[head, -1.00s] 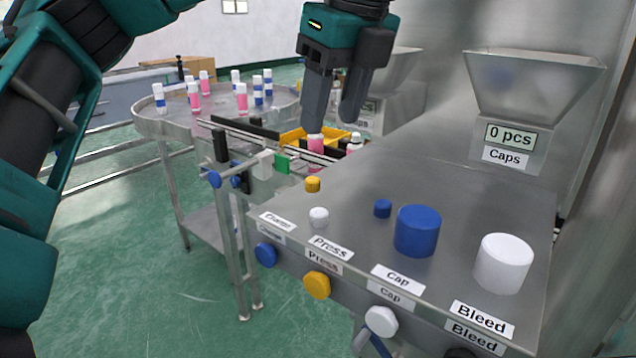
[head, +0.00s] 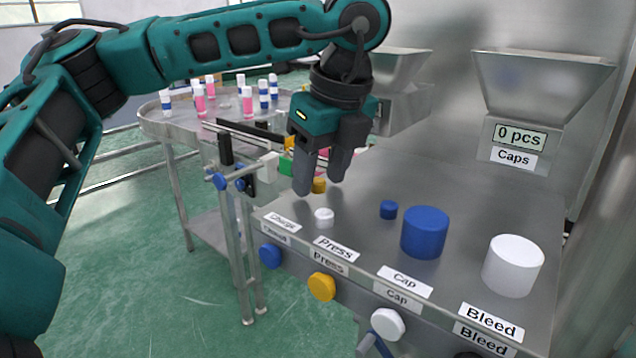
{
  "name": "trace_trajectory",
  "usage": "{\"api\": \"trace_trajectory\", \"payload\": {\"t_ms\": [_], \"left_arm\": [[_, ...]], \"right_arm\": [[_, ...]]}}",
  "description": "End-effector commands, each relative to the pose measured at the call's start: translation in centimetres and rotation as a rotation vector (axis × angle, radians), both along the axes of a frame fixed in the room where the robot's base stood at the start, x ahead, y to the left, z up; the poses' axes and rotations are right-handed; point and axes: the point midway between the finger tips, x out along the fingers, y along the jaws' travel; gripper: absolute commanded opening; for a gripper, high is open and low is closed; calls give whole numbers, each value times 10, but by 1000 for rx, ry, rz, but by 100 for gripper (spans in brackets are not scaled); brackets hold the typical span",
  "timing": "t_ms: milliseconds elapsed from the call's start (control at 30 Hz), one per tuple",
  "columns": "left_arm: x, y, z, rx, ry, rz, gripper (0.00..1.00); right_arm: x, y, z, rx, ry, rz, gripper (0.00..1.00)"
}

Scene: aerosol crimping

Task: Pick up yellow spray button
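The small yellow spray button (head: 319,186) stands on the steel table, behind the small white button (head: 324,216) and left of the small blue button (head: 388,209). My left gripper (head: 321,183) points down with its two fingers apart and nothing gripped. In the picture the yellow button shows between the two fingertips, its upper part partly hidden by the gripper. I cannot tell whether the fingers are level with it or still above it. My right gripper is not in view.
A large blue cap (head: 424,232) and a large white cap (head: 513,266) stand at the table's right. Labels and knobs line the front edge. A round table (head: 185,125) with pink and blue bottles stands behind left, and a caps hopper (head: 540,85) back right.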

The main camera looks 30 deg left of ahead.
Motion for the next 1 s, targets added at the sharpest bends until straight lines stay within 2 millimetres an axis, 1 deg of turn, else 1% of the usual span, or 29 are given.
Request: {"api": "trace_trajectory", "payload": {"t_ms": [33, 67, 533, 867, 1000], "left_arm": [[0, 0, 0, 0, 0, 0, 49], [0, 0, 0, 0, 0, 0, 46], [0, 0, 0, 0, 1, 0, 1], [0, 0, 1, 0, 0, 0, 0], [1, 0, 8, 0, -1, 1, 0]], "right_arm": [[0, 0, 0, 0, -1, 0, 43], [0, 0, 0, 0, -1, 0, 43], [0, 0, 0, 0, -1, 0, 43], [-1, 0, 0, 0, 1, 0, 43], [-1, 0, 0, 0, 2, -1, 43]]}}
